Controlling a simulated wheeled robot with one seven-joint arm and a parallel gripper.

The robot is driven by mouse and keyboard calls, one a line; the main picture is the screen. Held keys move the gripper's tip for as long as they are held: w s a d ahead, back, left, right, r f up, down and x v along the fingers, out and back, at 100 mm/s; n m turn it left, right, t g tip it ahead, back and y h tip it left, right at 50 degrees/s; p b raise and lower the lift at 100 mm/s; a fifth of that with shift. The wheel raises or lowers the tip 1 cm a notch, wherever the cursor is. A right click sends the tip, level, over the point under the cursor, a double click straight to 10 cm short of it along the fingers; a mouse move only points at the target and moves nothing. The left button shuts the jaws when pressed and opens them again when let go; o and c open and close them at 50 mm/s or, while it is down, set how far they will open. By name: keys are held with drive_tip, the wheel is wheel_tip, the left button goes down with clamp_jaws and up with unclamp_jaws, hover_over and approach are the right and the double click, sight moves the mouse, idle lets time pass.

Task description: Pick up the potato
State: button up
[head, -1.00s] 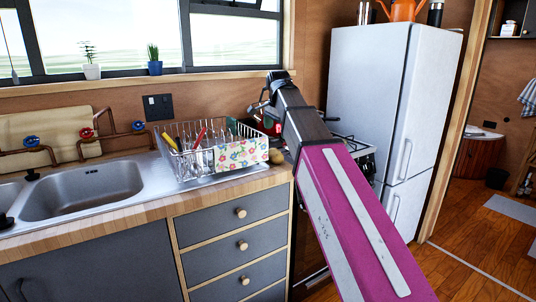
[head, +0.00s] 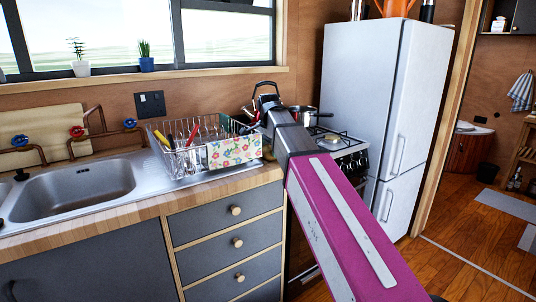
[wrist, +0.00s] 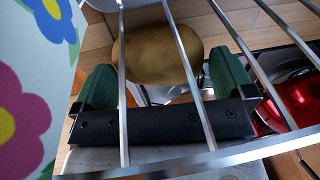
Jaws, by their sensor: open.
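The potato (wrist: 157,52) is a brown, rounded lump on the wooden counter, seen in the wrist view partly behind thin metal wires. My gripper (wrist: 163,75) is open, with a green finger on each side of the potato's near part. Most of the potato lies beyond the fingertips, and I cannot tell whether either finger touches it. In the head view, my arm (head: 305,165) reaches over the counter's right end beside the dish rack. The gripper and potato do not show clearly there.
A red object (wrist: 280,108) lies to the right there. The stove (head: 340,146) holds a silver pot (head: 303,114).

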sight(268, 146)
drive_tip(key=shift+w+f, duration=0.1)
drive_tip(key=shift+f, duration=0.6)
drive_tip(key=c, duration=0.6)
drive_tip(key=shift+r, duration=0.15)
wheel_tip(268, 146, up, 17)
drive_tip(key=shift+r, duration=0.15)
drive_tip(key=w+d+r, duration=0.2)
drive_tip(key=w+d, duration=0.3)
drive_tip(key=w, duration=0.8)
drive_tip(key=w+d+r, duration=0.1)
drive_tip(key=w+d, duration=0.4)
drive_tip(key=w, duration=0.8)
drive_tip(key=w+d+f, duration=0.1)
drive_tip(key=w+d, duration=0.2)
drive_tip(key=w, duration=0.5)
drive_tip(key=w+d+f, duration=0.2)
drive_tip(key=w+d, duration=0.1)
drive_tip(key=w, duration=0.5)
drive_tip(key=w+d+f, duration=0.2)
drive_tip(key=w+d, duration=0.1)
drive_tip(key=w, duration=0.6)
drive_tip(key=shift+d+f, duration=0.1)
drive_tip(key=shift+d, duration=0.3)
drive_tip(key=shift+f, duration=0.15)
